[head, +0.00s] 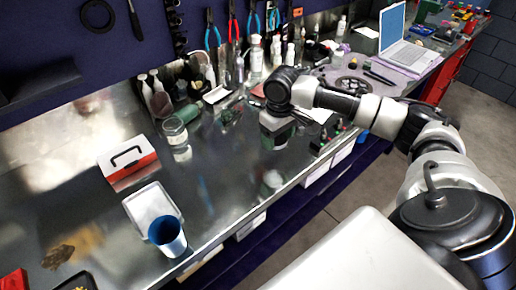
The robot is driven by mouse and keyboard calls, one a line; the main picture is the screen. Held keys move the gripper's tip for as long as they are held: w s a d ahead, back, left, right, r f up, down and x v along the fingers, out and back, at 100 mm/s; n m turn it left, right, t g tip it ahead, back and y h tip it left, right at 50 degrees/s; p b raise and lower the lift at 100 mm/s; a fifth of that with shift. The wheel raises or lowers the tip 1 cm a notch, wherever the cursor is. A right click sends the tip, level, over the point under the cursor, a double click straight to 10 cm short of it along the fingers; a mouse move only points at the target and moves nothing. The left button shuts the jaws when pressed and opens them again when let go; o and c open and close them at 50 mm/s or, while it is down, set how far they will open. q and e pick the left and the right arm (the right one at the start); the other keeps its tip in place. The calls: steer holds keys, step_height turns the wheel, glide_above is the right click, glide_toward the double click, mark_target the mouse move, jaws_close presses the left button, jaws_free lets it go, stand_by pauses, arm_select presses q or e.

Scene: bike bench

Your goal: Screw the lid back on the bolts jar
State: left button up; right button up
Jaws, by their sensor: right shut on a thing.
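A small clear glass jar (175,131) stands upright on the metal bench, left of the middle of the head view. I cannot make out its contents or whether its pale top is a lid. My right gripper (275,137) points down over the bench, to the right of this jar and apart from it. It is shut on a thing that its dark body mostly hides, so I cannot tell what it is. My left gripper is not in view.
Bottles and small items crowd the back of the bench. A red and white box (128,162), a white tray (150,205) and a blue cup (167,237) stand at the left. A laptop (400,45) is far right. The bench between cup and gripper is clear.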

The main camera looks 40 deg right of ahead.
steer(key=shift+s+d+r+b, duration=0.15)
steer(key=shift+s+d+r, duration=0.55)
steer(key=shift+d, duration=0.2)
steer(key=shift+s+d+r+b, duration=0.15)
steer(key=shift+s+d+r, duration=0.5)
steer(key=shift+d, duration=0.25)
steer(key=s+a+f, duration=0.1)
steer(key=s+a, duration=0.2)
steer(key=a, duration=0.8)
steer(key=s+a+f, duration=0.1)
steer(key=s+a, duration=0.3)
steer(key=a, duration=0.8)
steer(key=shift+s+m, duration=0.2)
steer(key=shift+m, duration=0.2)
